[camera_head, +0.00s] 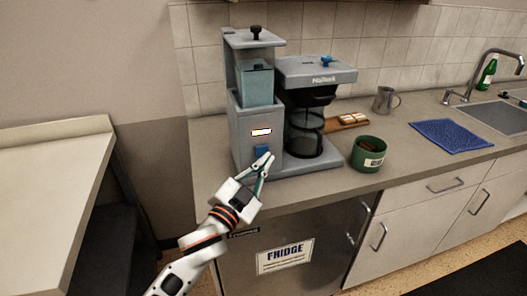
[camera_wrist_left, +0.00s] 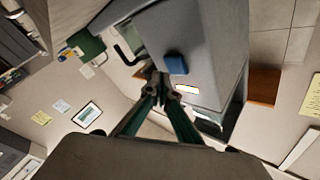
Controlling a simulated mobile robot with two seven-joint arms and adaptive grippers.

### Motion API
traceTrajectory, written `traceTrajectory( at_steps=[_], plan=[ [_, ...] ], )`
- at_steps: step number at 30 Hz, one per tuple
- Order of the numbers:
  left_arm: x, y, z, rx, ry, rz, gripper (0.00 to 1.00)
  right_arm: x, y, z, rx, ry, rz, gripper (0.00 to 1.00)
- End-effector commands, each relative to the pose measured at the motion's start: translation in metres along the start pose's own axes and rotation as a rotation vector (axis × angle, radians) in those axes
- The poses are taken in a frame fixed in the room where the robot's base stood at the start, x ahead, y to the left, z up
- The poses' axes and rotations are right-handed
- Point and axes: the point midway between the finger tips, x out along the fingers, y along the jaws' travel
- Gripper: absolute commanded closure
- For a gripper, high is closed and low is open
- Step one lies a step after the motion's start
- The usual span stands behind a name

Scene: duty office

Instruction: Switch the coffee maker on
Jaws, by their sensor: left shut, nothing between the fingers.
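The grey coffee maker (camera_head: 245,125) stands on the counter, with its glass carafe (camera_head: 303,132) on the right side. On its front are a blue switch (camera_head: 262,151) and, above it, a small white light with an orange rim (camera_head: 261,132) that looks lit. My left gripper (camera_head: 264,162) is at the front just below the switch, its fingertips together and empty. In the left wrist view the blue switch (camera_wrist_left: 176,63) shows just beyond the closed fingertips (camera_wrist_left: 160,86); I cannot tell whether they touch the machine. My right gripper is not in view.
A green mug (camera_head: 369,153) stands right of the coffee maker near the counter edge. Behind it are a wooden tray (camera_head: 347,122) and a metal cup (camera_head: 385,99). A blue mat (camera_head: 451,135) lies by the sink. The fridge (camera_head: 310,240) is below the counter.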

Motion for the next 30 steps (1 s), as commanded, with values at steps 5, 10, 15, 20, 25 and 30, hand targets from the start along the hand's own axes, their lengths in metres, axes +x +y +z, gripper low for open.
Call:
traceTrajectory(
  at_steps=[5, 10, 15, 20, 25, 30],
  plan=[
    [0.0, 0.0, 0.0, 0.001, 0.0, 0.0, 1.0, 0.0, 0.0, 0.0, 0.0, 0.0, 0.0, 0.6],
    [-0.003, 0.003, -0.003, -0.001, 0.0, 0.0, 1.0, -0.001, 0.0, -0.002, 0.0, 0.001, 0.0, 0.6],
    [-0.014, 0.01, -0.011, -0.002, -0.001, 0.001, 1.0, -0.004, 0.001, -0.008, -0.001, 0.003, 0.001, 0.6],
    [-0.024, 0.018, -0.018, -0.001, 0.0, 0.001, 1.0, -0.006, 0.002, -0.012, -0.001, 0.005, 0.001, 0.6],
    [-0.035, 0.025, -0.026, -0.001, 0.0, 0.001, 1.0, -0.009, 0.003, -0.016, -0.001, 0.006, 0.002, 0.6],
    [-0.041, 0.03, -0.03, 0.0, 0.0, 0.0, 1.0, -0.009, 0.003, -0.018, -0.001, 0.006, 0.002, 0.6]
  ],
)
